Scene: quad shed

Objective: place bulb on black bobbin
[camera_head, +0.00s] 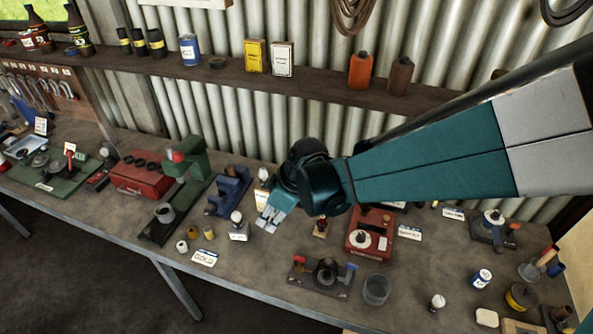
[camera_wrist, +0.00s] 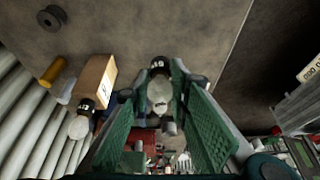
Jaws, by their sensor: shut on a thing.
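My gripper (camera_wrist: 165,95) shows green ribbed fingers in the wrist view, closed on a bulb (camera_wrist: 158,92) with pale glass and a dark, lettered base. The base points away from the camera. A black bobbin (camera_wrist: 52,17) lies on the dark surface at the upper left of the wrist view, apart from my gripper. In the head view my gripper (camera_head: 268,220) is over the middle of the bench, with pale teal fingers. I cannot make out the held bulb clearly there.
Another bulb (camera_wrist: 80,124) with a dark base is left of my fingers, near a cardboard box (camera_wrist: 94,80). On the bench (camera_head: 125,225) stand a green press (camera_head: 190,160), a red box (camera_head: 142,172), a glass cup (camera_head: 376,290) and small spools (camera_head: 194,233). A shelf (camera_head: 320,88) runs behind.

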